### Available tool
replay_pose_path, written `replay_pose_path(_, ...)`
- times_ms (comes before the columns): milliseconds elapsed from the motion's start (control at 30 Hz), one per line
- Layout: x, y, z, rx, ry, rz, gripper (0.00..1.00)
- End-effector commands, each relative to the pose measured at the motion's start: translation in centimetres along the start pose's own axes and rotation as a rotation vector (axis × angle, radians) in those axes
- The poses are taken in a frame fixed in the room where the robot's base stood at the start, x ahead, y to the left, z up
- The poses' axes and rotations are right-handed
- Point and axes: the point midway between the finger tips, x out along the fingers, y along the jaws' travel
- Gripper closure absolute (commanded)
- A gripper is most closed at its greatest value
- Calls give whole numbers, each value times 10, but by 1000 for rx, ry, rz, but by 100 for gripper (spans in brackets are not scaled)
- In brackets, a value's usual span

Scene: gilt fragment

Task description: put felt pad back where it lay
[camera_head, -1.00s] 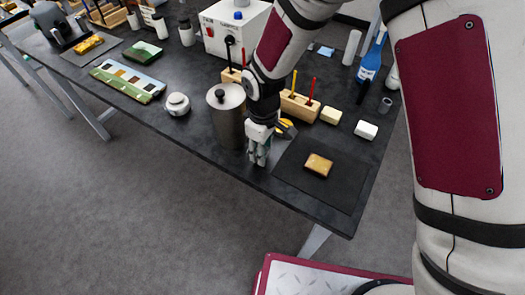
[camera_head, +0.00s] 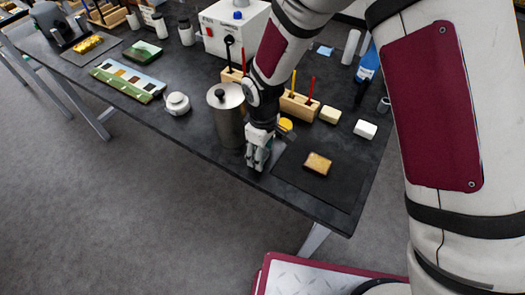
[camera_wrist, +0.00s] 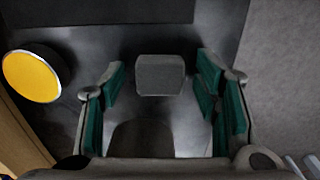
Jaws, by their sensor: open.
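My gripper (camera_head: 257,165) is over the near edge of the dark table, beside the steel canister and left of the black mat. In the wrist view my gripper (camera_wrist: 162,78) has its green-padded fingers spread apart. A small grey, rounded square piece (camera_wrist: 160,75), which looks like the felt pad, lies between the fingertips with gaps on both sides. Whether it rests on the table is hard to tell. The gripper hides it in the head view.
The steel canister (camera_head: 228,118) stands close left of my gripper. A yellow-topped round item (camera_wrist: 30,75) is near the fingers. The black mat (camera_head: 335,188) bears a gilt fragment (camera_head: 318,163). A wooden block (camera_head: 300,106) with upright tools stands behind.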

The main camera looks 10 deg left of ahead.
Motion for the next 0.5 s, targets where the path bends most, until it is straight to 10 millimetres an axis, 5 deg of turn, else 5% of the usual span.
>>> replay_pose_path(167, -18, 1, -1, 1, 4, 2, 44)
replay_pose_path(500, -85, 2, -1, 1, 6, 4, 44)
